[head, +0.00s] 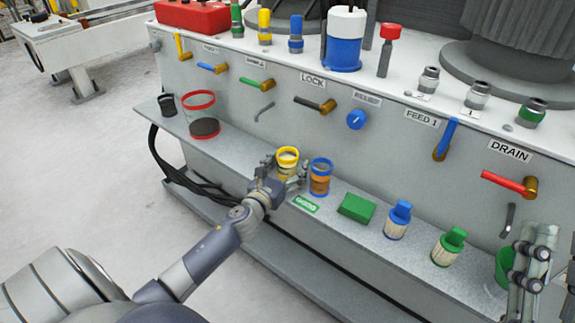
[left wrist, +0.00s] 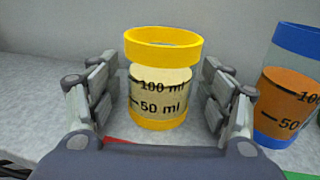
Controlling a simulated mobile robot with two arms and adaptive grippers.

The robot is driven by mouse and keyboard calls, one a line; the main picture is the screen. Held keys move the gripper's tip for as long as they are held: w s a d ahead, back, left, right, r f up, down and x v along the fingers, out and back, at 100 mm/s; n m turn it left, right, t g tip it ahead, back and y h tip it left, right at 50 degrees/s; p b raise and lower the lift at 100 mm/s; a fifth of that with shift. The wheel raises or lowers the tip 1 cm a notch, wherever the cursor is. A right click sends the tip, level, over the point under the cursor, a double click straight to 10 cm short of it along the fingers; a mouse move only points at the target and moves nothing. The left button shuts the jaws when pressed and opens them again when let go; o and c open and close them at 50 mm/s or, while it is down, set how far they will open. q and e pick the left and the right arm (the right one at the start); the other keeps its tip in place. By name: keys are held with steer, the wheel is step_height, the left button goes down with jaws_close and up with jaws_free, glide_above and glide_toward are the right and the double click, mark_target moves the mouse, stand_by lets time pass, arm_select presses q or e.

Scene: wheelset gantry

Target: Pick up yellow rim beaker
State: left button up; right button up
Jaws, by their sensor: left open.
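The yellow rim beaker (head: 287,157) stands upright on the narrow grey shelf. In the left wrist view the yellow rim beaker (left wrist: 160,85) has a yellow rim and base, a pale content and 50 ml and 100 ml marks. My left gripper (head: 283,172) is open with its fingers on either side of the beaker. In the left wrist view, gaps show between the fingers (left wrist: 160,105) and the beaker. My right gripper (head: 528,262) is at the lower right, apart from the beaker; I cannot tell how its fingers stand.
A blue rim beaker (head: 320,178) with orange content stands close to the right. A green block (head: 357,207), a blue-capped jar (head: 397,220) and a green-capped jar (head: 447,247) stand further right. The panel with coloured handles rises behind the shelf (head: 240,155).

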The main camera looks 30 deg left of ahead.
arm_select(q)
steer(key=shift+c, duration=0.6)
steer(key=c, duration=1.1)
steer(key=shift+r, duration=0.1)
steer(key=shift+c, duration=0.2)
